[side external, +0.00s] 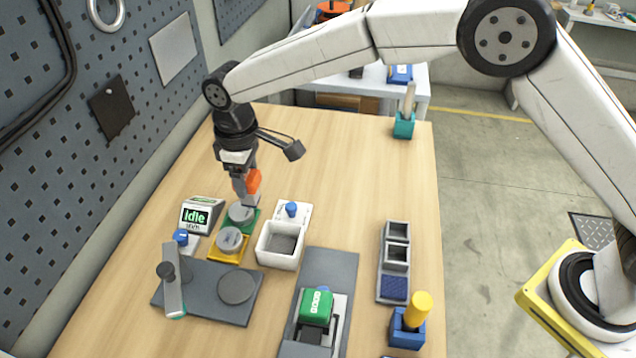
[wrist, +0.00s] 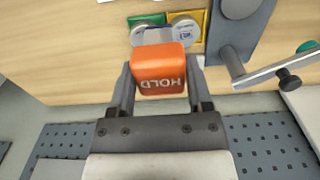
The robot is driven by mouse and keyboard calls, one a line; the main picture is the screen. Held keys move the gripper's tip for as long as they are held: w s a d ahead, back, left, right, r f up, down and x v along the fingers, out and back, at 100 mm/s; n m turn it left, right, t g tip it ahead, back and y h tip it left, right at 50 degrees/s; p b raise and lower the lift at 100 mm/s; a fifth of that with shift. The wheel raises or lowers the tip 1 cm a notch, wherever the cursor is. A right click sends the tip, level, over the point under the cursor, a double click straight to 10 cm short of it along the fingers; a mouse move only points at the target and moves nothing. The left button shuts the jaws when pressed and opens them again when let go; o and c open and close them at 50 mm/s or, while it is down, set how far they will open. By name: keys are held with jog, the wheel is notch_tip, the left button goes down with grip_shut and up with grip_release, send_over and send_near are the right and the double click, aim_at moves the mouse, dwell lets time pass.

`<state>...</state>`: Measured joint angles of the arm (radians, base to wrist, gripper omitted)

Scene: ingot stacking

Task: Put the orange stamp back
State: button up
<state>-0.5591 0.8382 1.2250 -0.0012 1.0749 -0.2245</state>
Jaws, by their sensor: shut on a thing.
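My gripper (side external: 243,178) is shut on the orange stamp (side external: 254,181), held above the green pad (side external: 253,219) near the idle display. In the wrist view the orange stamp (wrist: 158,66), lettered HOLD, sits between the two fingers of my gripper (wrist: 159,84). Its grey lower part shows under the orange block in the side view. I cannot tell how large the gap to the round grey piece (side external: 240,213) on the green pad is. A green stamp (side external: 317,306) stands in a grey frame on a dark mat (side external: 335,262) at the front.
A yellow pad (side external: 215,252) with another round grey piece lies in front. A white open box (side external: 278,259) stands to the right. The idle display (side external: 197,215) and a lever arm (side external: 173,285) are at left. A slotted rack (side external: 382,273) and blue holder (side external: 408,335) stand right.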

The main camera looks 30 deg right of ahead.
jog(key=s+d, duration=0.8)
jog(key=d, duration=0.3)
jog(key=s+d, duration=0.9)
jog(key=d, duration=0.3)
jog(key=shift+s+f, duration=0.15)
jog(key=shift+f, duration=0.3)
jog(key=shift+f, duration=0.25)
jog(key=shift+f, duration=2.25)
jog(key=shift+f, duration=1.75)
dwell(1.0)
